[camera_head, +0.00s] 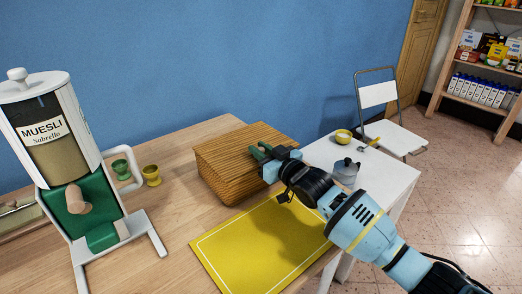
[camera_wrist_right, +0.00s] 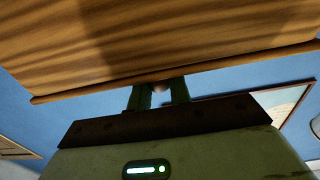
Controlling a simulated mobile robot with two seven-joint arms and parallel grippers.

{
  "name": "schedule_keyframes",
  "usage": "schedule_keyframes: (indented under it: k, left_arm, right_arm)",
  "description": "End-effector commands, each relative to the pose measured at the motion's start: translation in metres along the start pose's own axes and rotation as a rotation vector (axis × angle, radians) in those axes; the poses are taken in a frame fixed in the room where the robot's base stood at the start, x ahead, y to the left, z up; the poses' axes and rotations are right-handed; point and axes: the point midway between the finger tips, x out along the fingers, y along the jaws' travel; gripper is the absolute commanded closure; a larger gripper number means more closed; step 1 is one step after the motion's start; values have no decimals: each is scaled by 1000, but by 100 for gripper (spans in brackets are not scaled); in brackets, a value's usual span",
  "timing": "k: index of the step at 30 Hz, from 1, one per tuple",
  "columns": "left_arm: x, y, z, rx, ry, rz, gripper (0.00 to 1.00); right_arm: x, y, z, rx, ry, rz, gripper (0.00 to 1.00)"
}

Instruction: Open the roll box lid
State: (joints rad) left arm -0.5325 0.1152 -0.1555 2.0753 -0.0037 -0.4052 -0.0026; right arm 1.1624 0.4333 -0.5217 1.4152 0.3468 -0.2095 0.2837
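The roll box (camera_head: 225,170) is a wooden box with a slatted, ribbed lid, standing on the wooden table, and its lid looks closed. My right gripper (camera_head: 260,151) is at the right part of the box, its green fingers at the lid. In the right wrist view the slatted lid (camera_wrist_right: 160,40) fills the top, and the two fingers of my right gripper (camera_wrist_right: 159,92) stand apart just below its edge. A small pinkish-brown knob (camera_wrist_right: 160,87) shows between the fingertips; contact with it is unclear. My left gripper is not in view.
A muesli dispenser (camera_head: 55,150) stands at the left, with a green egg cup (camera_head: 121,169) and a yellow one (camera_head: 152,175) beside it. A yellow mat (camera_head: 240,262) lies in front of the box. A white table (camera_head: 385,172) with a grey pot (camera_head: 346,171) stands right.

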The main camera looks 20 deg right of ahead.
Motion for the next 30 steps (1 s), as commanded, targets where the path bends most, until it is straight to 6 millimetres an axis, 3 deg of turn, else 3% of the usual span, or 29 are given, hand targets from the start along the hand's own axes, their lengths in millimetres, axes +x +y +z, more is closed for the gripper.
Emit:
schedule_keyframes:
  k: [3, 16, 30]
  left_arm:
    - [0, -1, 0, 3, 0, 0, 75]
    - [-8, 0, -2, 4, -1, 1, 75]
    - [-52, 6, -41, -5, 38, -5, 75]
  right_arm:
    - [0, 0, 0, 0, 0, 0, 100]
    - [0, 0, -6, -1, -20, 1, 100]
    - [5, 1, -53, -4, -225, 2, 100]
